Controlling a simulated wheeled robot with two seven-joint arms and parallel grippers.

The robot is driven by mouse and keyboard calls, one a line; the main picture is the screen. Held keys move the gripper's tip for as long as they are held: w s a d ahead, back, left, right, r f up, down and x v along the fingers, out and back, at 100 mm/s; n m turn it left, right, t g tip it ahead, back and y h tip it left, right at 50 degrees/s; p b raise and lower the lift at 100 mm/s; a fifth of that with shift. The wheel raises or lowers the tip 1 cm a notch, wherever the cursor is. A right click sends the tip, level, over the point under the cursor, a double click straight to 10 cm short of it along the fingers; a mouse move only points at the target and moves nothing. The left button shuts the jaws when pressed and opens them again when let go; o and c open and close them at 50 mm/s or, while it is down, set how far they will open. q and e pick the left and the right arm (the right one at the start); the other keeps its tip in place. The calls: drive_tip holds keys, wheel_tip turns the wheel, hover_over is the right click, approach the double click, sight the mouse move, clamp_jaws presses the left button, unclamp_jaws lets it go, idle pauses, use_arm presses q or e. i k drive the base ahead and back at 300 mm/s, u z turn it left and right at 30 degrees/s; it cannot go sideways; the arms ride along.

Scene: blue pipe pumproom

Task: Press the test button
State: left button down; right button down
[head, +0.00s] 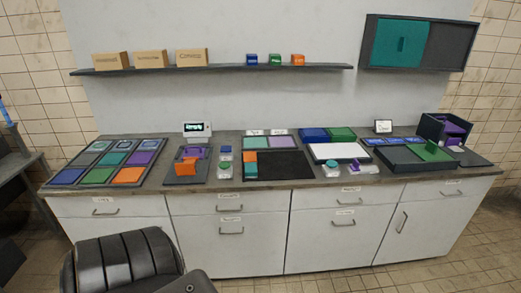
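A green round button (224,165) on a pale base stands on the counter, left of the middle. Labels are too small to read, so I cannot tell which one is the test button. Neither of my grippers shows in the head view, and nothing touches either button.
A long counter (220,188) carries a tray of coloured tiles (96,177), an orange and purple fixture (187,166) and a dark panel (284,165). A black chair (122,265) stands in front at left. Floor at right front is clear.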

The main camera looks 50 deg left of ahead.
sight(224, 165)
drive_tip(key=u, duration=0.15)
drive_tip(key=i, duration=0.7)
drive_tip(key=u, duration=0.7)
drive_tip(key=i, duration=0.3)
drive_tip(key=u, duration=0.4)
